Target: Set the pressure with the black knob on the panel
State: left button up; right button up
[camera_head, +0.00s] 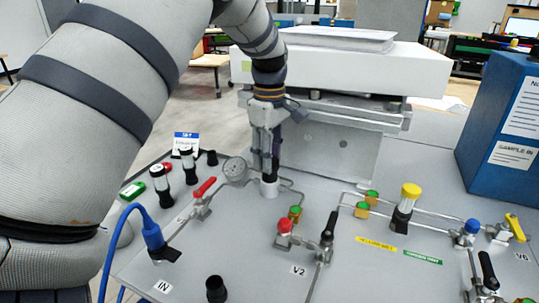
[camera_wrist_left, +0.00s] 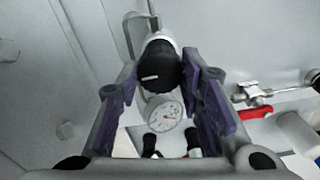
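A black knob (camera_head: 270,178) stands on a pale round base on the grey panel (camera_head: 330,275), just right of a round pressure gauge (camera_head: 236,169). In the left wrist view the knob (camera_wrist_left: 162,66) has a white mark on its side. My left gripper (camera_head: 265,168) points down over the knob from above. Its two purple-padded fingers (camera_wrist_left: 160,75) are spread on both sides of the knob, with a small gap visible on each side. The gauge (camera_wrist_left: 163,113) shows a red needle, but its reading is too small to tell. My right gripper is not in view.
A red-handled valve (camera_head: 204,188) and dark-capped cylinders (camera_head: 187,166) stand left of the gauge. A red knob (camera_head: 284,226), thin pipes and a yellow-capped part (camera_head: 408,200) lie to the right. A blue box (camera_head: 505,130) stands far right. Another black knob (camera_head: 215,288) is at the front.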

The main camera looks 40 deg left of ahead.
pick_arm(q)
jog(key=c, duration=0.3)
